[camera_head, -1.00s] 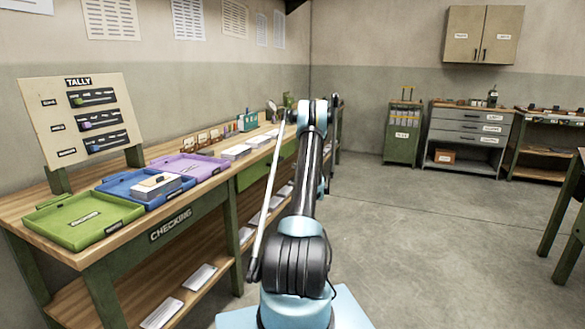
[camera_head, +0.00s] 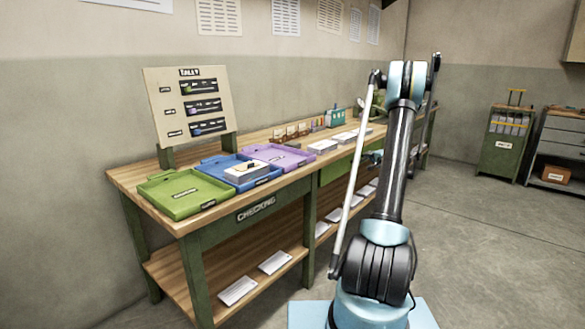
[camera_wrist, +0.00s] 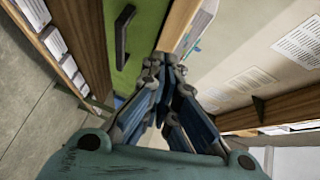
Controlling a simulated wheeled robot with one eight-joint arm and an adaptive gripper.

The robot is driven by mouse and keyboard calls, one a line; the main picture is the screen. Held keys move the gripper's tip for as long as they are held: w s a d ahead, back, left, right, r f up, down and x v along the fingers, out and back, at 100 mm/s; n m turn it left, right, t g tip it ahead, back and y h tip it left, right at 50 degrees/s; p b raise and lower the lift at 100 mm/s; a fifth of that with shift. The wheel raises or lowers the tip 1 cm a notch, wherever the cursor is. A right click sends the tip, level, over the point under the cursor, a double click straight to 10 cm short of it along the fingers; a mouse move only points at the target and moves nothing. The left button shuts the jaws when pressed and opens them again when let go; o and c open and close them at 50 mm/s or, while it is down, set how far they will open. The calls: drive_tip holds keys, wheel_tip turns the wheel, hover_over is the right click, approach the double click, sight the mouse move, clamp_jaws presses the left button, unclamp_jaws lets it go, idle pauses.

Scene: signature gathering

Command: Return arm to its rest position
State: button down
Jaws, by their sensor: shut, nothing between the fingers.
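My gripper (camera_wrist: 164,75) shows in the wrist view with its fingers closed together and nothing between them. It points toward a green drawer front (camera_wrist: 125,40) with a dark handle and the wooden bench edge beside it; I cannot tell the exact gap. In the head view my arm (camera_head: 395,170) stands raised on its base, in front of the right part of the checking bench (camera_head: 145,178). The gripper itself is mostly hidden behind the arm there.
On the bench sit a green tray (camera_head: 158,207), a blue tray (camera_head: 268,181), a purple tray (camera_head: 305,159) and a tally board (camera_head: 165,95). A lower shelf (camera_head: 180,272) holds paper stacks. A green cabinet (camera_head: 500,155) stands at the back right. The floor (camera_head: 500,260) at right is clear.

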drive_tip(key=s+a+r+n+g+y, duration=0.1)
drive_tip(key=s+a+r+n+g, duration=0.3)
drive_tip(key=s+a, duration=0.5)
drive_tip(key=s+a+r+n+g+y, duration=0.1)
drive_tip(key=s+a+r+n, duration=0.1)
drive_tip(key=s+a+r, duration=0.55)
drive_tip(key=s+a+f+n+g, duration=0.1)
drive_tip(key=s+a, duration=0.2)
drive_tip(key=s, duration=0.4)
drive_tip(key=s+a+f+n+g+h, duration=0.1)
drive_tip(key=s+a+n+g, duration=0.15)
drive_tip(key=s, duration=0.45)
drive_tip(key=s+a+f+g, duration=0.1)
drive_tip(key=s+a, duration=0.2)
drive_tip(key=s, duration=0.4)
drive_tip(key=s+d+f+n+g+h, duration=0.1)
drive_tip(key=s+f, duration=0.2)
drive_tip(key=s, duration=0.7)
drive_tip(key=s+d+f+n+g+h, duration=0.1)
drive_tip(key=s+f, duration=0.3)
drive_tip(key=s, duration=0.6)
drive_tip(key=s+d+f+n+g+h, duration=0.1)
drive_tip(key=s+f+n+g+h, duration=0.1)
drive_tip(key=s, duration=0.8)
wheel_tip(320, 180, down, 2)
drive_tip(key=shift+f+h, duration=0.1)
drive_tip(key=shift+h, duration=0.4)
